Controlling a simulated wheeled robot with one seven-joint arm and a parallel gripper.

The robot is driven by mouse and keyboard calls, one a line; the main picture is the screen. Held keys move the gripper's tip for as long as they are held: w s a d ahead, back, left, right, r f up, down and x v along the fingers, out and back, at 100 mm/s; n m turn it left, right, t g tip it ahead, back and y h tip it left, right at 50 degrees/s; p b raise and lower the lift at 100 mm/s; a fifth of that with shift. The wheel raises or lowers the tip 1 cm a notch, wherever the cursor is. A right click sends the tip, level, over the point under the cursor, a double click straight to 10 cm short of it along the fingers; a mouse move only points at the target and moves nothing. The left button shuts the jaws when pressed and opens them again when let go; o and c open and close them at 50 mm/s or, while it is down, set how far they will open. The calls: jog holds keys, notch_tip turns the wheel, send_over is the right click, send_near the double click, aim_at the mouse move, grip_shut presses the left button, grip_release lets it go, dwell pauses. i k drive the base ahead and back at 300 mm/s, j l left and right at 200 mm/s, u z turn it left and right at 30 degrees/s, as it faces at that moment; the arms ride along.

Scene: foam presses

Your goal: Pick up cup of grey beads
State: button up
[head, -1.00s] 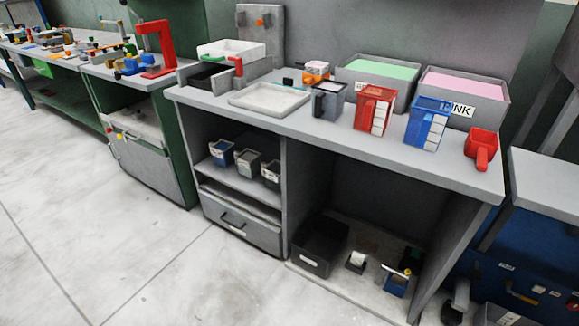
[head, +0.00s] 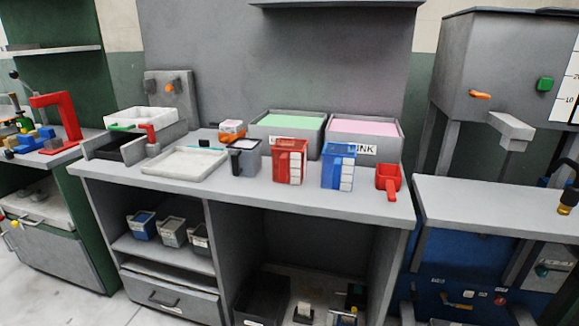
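A dark grey cup (head: 244,160) with a handle on its left side stands upright on the grey workbench (head: 330,199) in the head view. Its top shows a pale grey fill; single beads are too small to make out. A red cup (head: 289,163) and a blue cup (head: 338,168), each with white label strips, stand to its right. Three small bins, one blue, one grey (head: 172,231) and one dark, sit on the shelf below; their contents are unclear. My gripper is not in view.
Behind the cups are a bin of green material (head: 285,143) and a bin of pink material (head: 362,147). A red scoop (head: 388,181) lies near the right end. A pale tray (head: 186,164) lies left of the grey cup. The bench's front strip is clear.

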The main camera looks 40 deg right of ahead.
aim_at(202, 239)
jog(key=i+j, duration=1.1)
jog(key=i, duration=0.2)
jog(key=i+j+z, duration=0.1)
jog(key=i+j, duration=1)
jog(key=i, duration=0.25)
